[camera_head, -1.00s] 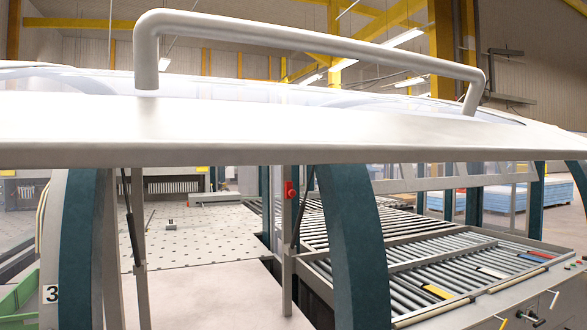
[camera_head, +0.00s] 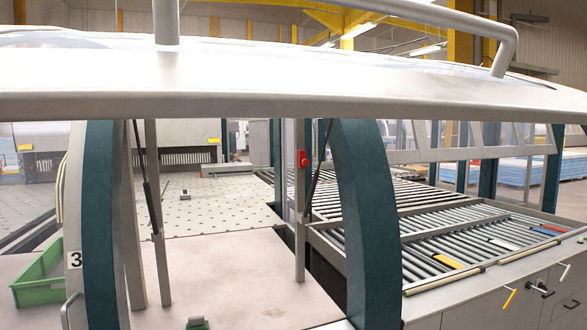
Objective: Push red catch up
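The red catch (camera_head: 303,158) is a small red block on an upright grey post (camera_head: 300,220) near the middle of the view. The post stands between the perforated bed on the left and the roller table on the right, below the raised white hood. My gripper does not show in the view, so its place relative to the catch cannot be seen.
The white hood (camera_head: 290,98) with its grey handle bar (camera_head: 430,14) spans the view above the catch. Curved teal frames (camera_head: 368,220) stand either side of the opening. The roller table (camera_head: 440,235) lies right, a green bin (camera_head: 40,278) lower left.

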